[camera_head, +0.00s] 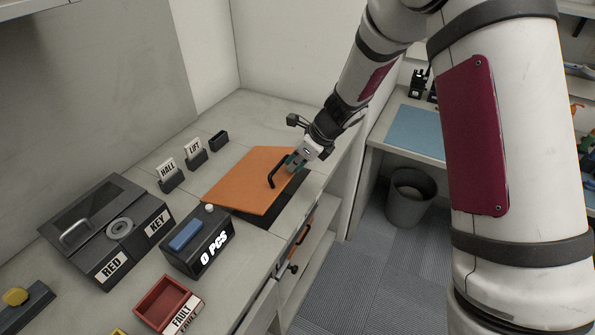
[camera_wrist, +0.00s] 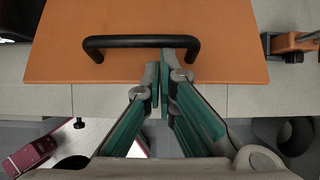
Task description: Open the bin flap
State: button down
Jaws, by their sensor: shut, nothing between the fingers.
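The bin flap is an orange panel (camera_head: 248,183) on the grey counter, with a black bar handle (camera_head: 271,170) near its right edge. A dark area shows below the flap's right front edge, and the flap looks tilted up there; how far is hard to tell. In the wrist view the flap (camera_wrist: 100,65) fills the upper middle, with the handle (camera_wrist: 130,41) lying across it. My gripper (camera_head: 295,165) is at the flap's right edge, by the handle. In the wrist view my fingertips (camera_wrist: 160,66) are together, empty, just below the handle's right end; contact is unclear.
A counter box with "0 PCS" (camera_head: 200,243), a dark RED/KEY box (camera_head: 107,228) and a red FAULT tray (camera_head: 165,300) stand left of the flap. HALL and LIFT holders (camera_head: 172,181) stand behind. A grey waste bin (camera_head: 410,198) is on the floor at right.

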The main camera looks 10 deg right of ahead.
jog(key=w+a+r+g+h+b, duration=0.1)
jog(key=w+a+r+b, duration=0.1)
jog(key=w+a+r, duration=0.2)
jog(key=w+a+r+g+h+b, duration=0.1)
jog(key=w+a+r+h+b, duration=0.1)
jog(key=w+a+r, duration=0.3)
jog(key=a+r+b, duration=0.1)
jog(key=a+r, duration=0.3)
jog(key=a, duration=0.1)
jog(key=shift+w+a+r+g+h, duration=0.25)
jog(key=shift+r+g+h, duration=0.05)
jog(key=shift+r, duration=0.05)
dwell(1.1)
